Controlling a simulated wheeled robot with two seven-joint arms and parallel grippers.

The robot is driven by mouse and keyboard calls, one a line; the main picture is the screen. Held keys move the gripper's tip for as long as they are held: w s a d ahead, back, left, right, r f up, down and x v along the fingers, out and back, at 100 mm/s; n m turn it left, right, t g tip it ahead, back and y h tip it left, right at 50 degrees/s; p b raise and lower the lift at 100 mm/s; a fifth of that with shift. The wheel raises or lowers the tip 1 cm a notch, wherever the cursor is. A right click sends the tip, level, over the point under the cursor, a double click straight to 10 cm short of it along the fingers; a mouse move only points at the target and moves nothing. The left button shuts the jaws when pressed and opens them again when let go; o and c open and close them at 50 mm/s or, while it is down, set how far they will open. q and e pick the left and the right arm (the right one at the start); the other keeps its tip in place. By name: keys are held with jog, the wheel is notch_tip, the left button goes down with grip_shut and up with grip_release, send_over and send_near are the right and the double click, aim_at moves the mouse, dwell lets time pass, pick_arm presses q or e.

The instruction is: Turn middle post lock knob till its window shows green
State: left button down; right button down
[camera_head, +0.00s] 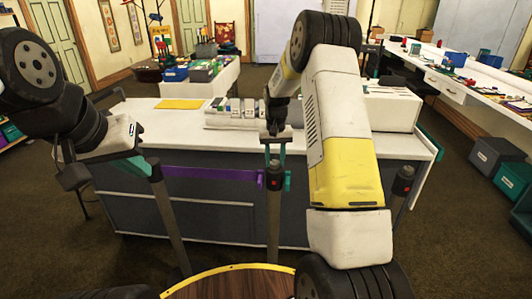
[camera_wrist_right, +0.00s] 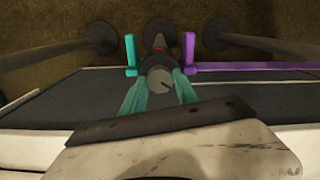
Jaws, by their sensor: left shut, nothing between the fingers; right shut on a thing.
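The middle post (camera_head: 273,225) stands upright in front of the counter, with a red spot on its dark head. My right gripper (camera_head: 275,157) comes down over this post's top. In the right wrist view its teal fingers (camera_wrist_right: 161,84) are shut on the round grey lock knob (camera_wrist_right: 159,80), which has a pale line on its face. A small red patch (camera_wrist_right: 159,38) shows just beyond the knob; I cannot tell whether it is the window. My left gripper (camera_head: 143,165) is shut and empty, close to the top of the left post (camera_head: 168,215).
A purple bar (camera_head: 215,174) spans from the left post to the middle post. A right post (camera_head: 398,195) stands beyond my right arm. The white-topped counter (camera_head: 160,120) is close behind the posts. A round wooden top (camera_head: 230,285) is at the bottom edge.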

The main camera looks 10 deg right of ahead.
aim_at(275, 162)
jog(key=n, duration=0.5)
jog(key=shift+n, duration=0.4)
dwell(0.3)
jog(key=c, duration=0.9)
grip_release()
jog(key=shift+r, duration=0.1)
notch_tip(275, 162, up, 8)
jog(key=shift+f, duration=0.15)
